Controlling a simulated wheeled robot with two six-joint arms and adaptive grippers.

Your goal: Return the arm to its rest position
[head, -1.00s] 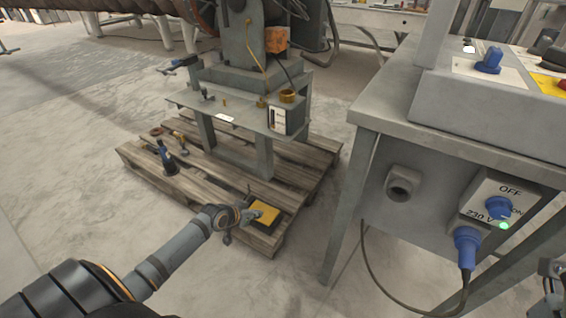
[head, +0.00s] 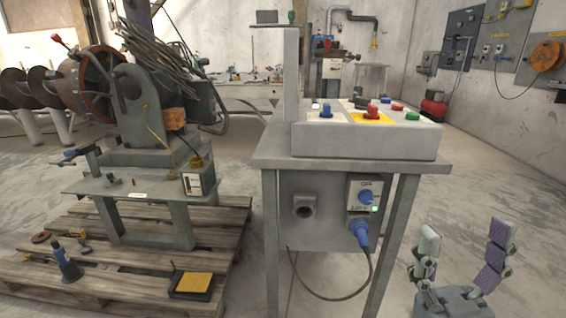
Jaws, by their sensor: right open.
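My right gripper (head: 461,258) shows at the lower right of the head view. Its two fingers stand upright and wide apart, with nothing between them. It is in front of and to the right of the grey control table (head: 262,160), apart from it. My left arm and left gripper are out of the picture.
The control box (head: 365,142) with coloured knobs stands on the table. A blue plug (head: 360,232) and cable hang below its switch. The auger machine (head: 150,120) stands on a wooden pallet (head: 110,285) with a yellow-topped pad (head: 195,284). Floor is clear at right.

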